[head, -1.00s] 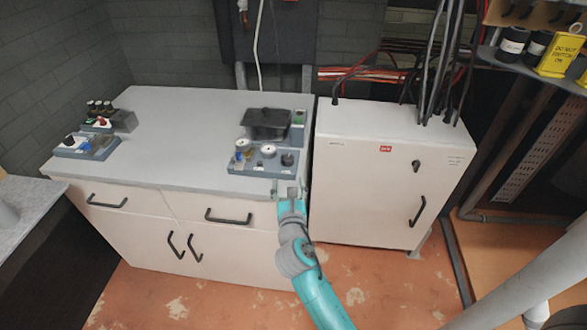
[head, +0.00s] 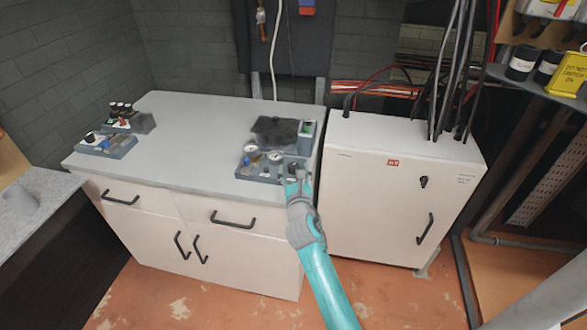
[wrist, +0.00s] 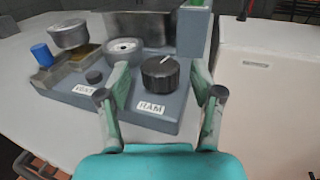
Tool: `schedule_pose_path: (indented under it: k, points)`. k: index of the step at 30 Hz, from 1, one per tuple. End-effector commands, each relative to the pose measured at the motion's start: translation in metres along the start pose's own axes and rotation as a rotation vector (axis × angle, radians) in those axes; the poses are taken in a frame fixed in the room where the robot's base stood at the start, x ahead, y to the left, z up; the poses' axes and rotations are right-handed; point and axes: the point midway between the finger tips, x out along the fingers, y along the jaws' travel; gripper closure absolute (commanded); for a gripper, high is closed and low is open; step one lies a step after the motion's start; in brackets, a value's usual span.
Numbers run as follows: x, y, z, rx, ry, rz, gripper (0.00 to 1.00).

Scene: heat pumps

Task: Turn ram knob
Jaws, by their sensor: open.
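The ram knob (wrist: 160,74) is a black round dial with a white pointer line, on a grey-blue control panel (wrist: 190,122) above a label reading RAM. In the wrist view my gripper (wrist: 168,88) is open, with one green finger on each side of the knob and its tips near the panel. The fingers look apart from the knob; I cannot tell how close. In the head view my gripper (head: 293,176) is over the right front part of the panel (head: 258,173) and hides the knob there.
A dark box (head: 275,132) stands behind the panel. A white cabinet (head: 375,200) stands to the right. The worktop's middle (head: 190,140) is clear.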

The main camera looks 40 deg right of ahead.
Motion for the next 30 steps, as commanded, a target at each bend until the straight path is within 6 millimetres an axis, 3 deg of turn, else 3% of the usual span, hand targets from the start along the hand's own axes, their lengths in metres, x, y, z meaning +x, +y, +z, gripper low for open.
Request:
schedule_pose_path:
  k: [6, 14, 22, 30]
  points:
    - [0.0139, -0.0004, -0.0003, -0.001, 0.0, 0.0, 0.34]
    - [0.015, -0.0003, -0.0002, -0.001, 0.0, 0.0, 0.34]
    - [0.0148, -0.0003, -0.0002, -0.001, 0.0, 0.0, 0.95]
    - [0.0148, 0.0002, -0.0001, -0.002, 0.0, -0.009, 0.95]
